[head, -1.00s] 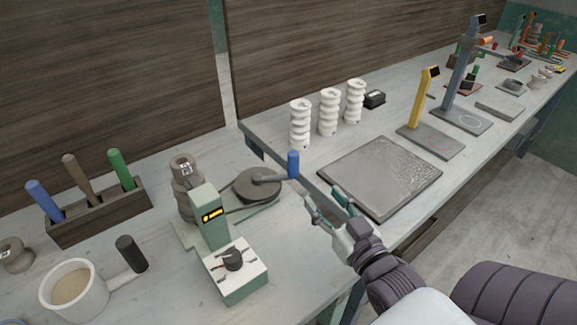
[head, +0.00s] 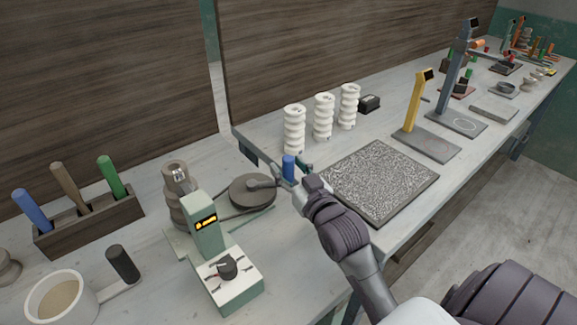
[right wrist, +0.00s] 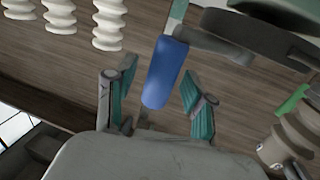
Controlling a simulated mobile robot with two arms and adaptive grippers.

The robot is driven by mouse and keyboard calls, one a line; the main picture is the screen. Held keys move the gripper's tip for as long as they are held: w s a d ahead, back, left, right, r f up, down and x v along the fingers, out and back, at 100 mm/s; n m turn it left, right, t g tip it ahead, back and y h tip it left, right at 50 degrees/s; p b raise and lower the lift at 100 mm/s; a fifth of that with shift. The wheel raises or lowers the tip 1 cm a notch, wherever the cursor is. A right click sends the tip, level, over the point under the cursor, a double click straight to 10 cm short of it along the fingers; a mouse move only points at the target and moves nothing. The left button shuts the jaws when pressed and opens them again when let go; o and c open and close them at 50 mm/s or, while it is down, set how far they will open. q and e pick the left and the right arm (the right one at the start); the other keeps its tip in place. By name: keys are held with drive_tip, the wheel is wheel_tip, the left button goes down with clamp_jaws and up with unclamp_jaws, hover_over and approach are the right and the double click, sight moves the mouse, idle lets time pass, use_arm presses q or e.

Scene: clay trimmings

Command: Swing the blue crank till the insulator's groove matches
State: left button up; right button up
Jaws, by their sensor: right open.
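The blue crank handle (head: 289,167) stands upright at the end of a dark arm on the round dark wheel (head: 246,192) of the green machine. In the right wrist view the blue handle (right wrist: 165,72) lies between the two teal-padded fingers of my right gripper (right wrist: 158,95), with gaps on both sides. My right gripper (head: 292,178) is open around the handle in the head view, its fingers partly hidden. The brown ribbed insulator (head: 177,200) stands on the machine left of the wheel; its groove is too small to judge. My left gripper is not in view.
A display post (head: 206,225) and a knob (head: 227,267) are in front of the wheel. A tool rack (head: 88,222) and a sand cup (head: 62,298) are at left.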

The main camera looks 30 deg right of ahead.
drive_tip(key=shift+w, duration=0.25)
clamp_jaws()
idle(0.4)
